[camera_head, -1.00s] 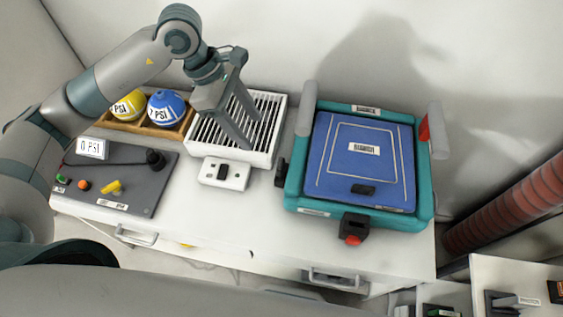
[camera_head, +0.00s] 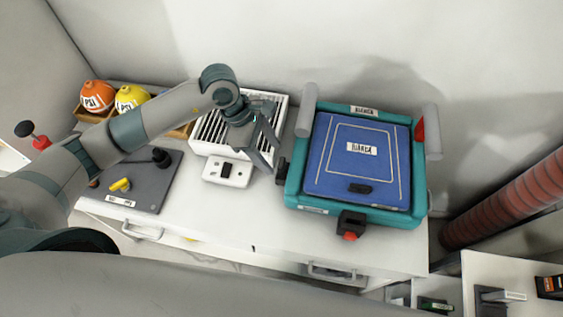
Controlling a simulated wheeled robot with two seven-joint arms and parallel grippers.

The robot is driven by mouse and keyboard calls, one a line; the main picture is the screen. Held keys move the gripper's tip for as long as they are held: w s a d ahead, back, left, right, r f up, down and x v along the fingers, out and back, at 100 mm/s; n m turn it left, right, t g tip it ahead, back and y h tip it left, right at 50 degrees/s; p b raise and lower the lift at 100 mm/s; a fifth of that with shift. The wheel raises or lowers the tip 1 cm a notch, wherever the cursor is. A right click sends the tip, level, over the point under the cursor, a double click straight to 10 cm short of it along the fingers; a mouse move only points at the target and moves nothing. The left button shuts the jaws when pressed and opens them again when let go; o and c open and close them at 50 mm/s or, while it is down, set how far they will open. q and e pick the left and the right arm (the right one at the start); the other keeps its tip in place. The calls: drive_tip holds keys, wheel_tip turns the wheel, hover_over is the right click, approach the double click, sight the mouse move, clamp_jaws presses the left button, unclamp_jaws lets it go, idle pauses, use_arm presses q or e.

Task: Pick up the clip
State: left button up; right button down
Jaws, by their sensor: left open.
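A teal frame (camera_head: 293,205) holds a blue pad (camera_head: 335,170) labelled BIANCA. A black clip-like piece (camera_head: 282,171) sits on the frame's left side. I cannot tell for certain which one is the clip. My left gripper (camera_head: 272,158) is open and empty, just left of the frame's left side, close to the black clip-like piece. Whether it touches is unclear. My right gripper is out of view.
A white slatted grille (camera_head: 210,132) and a white switch box (camera_head: 228,173) are left of the frame. A dark grey panel (camera_head: 150,190) with a yellow knob lies further left. The white tabletop (camera_head: 240,215) is clear in front.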

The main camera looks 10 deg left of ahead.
sight(280, 162)
use_arm(q)
drive_tip(key=shift+d+f, duration=0.25)
drive_tip(key=shift+f, duration=0.4)
drive_tip(key=shift+w+d+f+p, duration=0.1)
drive_tip(key=shift+d+f+p, duration=0.35)
drive_tip(key=shift+p, duration=0.35)
drive_tip(key=x, duration=0.1)
drive_tip(key=p+x, duration=0.1)
drive_tip(key=x, duration=0.1)
drive_tip(key=shift+w+a+p, duration=0.1)
drive_tip(key=shift+w+p, duration=0.15)
drive_tip(key=shift+p, duration=0.05)
drive_tip(key=shift+f, duration=0.55)
drive_tip(key=c, duration=1.1)
